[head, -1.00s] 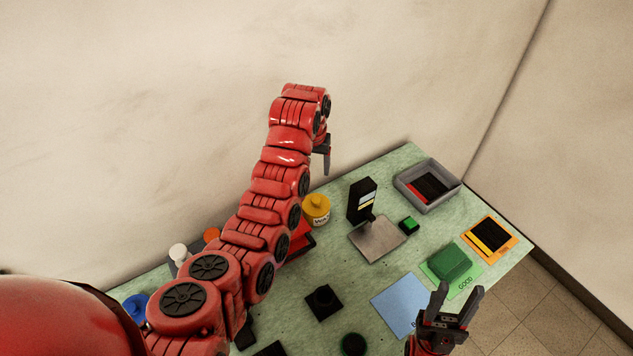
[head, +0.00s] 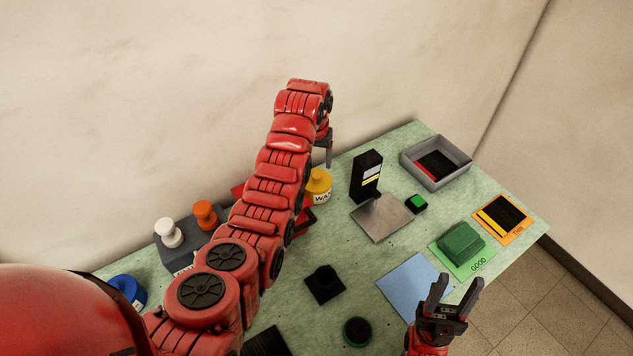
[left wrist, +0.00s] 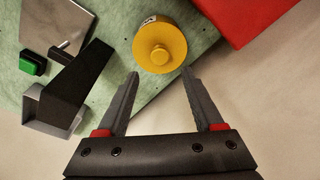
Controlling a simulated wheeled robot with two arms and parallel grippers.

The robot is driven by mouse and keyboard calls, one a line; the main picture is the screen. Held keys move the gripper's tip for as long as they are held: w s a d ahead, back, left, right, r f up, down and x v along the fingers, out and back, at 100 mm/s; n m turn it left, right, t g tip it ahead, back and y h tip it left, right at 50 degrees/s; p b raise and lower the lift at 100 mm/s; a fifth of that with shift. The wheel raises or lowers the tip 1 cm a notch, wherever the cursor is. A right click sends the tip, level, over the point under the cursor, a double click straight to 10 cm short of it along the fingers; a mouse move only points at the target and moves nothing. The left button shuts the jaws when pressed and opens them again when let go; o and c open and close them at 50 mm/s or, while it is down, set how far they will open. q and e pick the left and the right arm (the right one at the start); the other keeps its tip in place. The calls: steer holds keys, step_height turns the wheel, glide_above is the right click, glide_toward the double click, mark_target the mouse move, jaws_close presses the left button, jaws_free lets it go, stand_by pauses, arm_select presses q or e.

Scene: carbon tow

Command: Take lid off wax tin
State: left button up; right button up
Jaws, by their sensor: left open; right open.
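The wax tin (head: 321,196) is white with a yellow lid (head: 318,180) and stands upright on the green table beside my left arm. In the left wrist view the yellow lid with its round knob (left wrist: 159,54) lies just beyond the fingertips, roughly centred between them. My left gripper (left wrist: 158,72) is open and empty; in the head view (head: 328,163) it hangs above and behind the tin, partly hidden by its own wrist. My right gripper (head: 457,288) is open and empty near the front right, by the blue sheet.
A black device with a metal plate (head: 381,220) and a green button (head: 416,204) stands right of the tin. A red object (left wrist: 240,18) lies beside it. A grey tray (head: 438,176) is at the back right. Orange and white knobs (head: 204,212) stand left of my arm.

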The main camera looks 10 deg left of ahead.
mark_target(316, 175)
arm_select(q)
steer(key=shift+s+f+p, duration=0.1)
steer(key=shift+f+p, duration=0.15)
steer(key=shift+p, duration=0.1)
step_height(316, 175, down, 4)
steer(key=shift+r+p, duration=0.25)
steer(key=shift+p, duration=0.95)
steer(key=shift+f, duration=0.8)
jaws_close()
steer(key=shift+r, duration=0.1)
